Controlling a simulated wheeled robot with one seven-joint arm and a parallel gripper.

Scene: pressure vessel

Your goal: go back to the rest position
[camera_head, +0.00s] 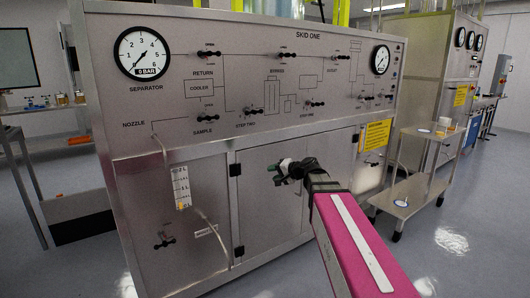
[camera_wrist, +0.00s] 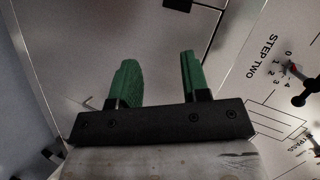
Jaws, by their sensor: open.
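My gripper (camera_head: 283,172) is in front of the lower cabinet doors of the metal skid (camera_head: 130,121), at the end of my pink arm. In the wrist view the two green fingers of my gripper (camera_wrist: 159,75) stand apart with nothing between them. The skid's panel carries the title SKID ONE, round gauges and several black valve handles. The STEP TWO valve (camera_head: 246,110) shows on the panel above and left of my gripper. In the wrist view a valve handle (camera_wrist: 305,93) beside the STEP TWO lettering is at the right edge, apart from the fingers.
A metal cart (camera_head: 412,193) stands right of the skid, with small items on its shelves. A clear graduated bag (camera_head: 181,188) hangs at the skid's front left. A second skid (camera_head: 432,65) stands behind at right. A bench (camera_head: 50,107) is at far left.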

